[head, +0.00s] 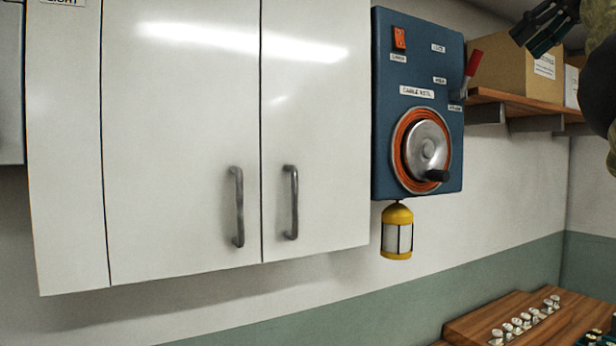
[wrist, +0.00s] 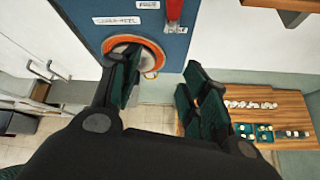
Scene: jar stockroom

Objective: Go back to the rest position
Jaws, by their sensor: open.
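My gripper (head: 543,24) is at the top right of the head view, in front of the shelf with boxes. In the wrist view my gripper (wrist: 160,90) has its two dark fingers spread apart with nothing between them. Beyond the fingers are the blue cable reel panel (wrist: 172,45) and the floor. The same blue panel (head: 417,75) hangs on the wall in the head view, with an orange and silver reel (head: 427,145), an orange switch and a red-handled lever (head: 472,63).
A white cabinet (head: 185,110) with two bar handles hangs left of the panel. A yellow lantern (head: 397,232) hangs below the panel. A shelf (head: 515,101) carries cardboard boxes (head: 510,66). A wooden bench (head: 480,324) with several small jars stands at lower right.

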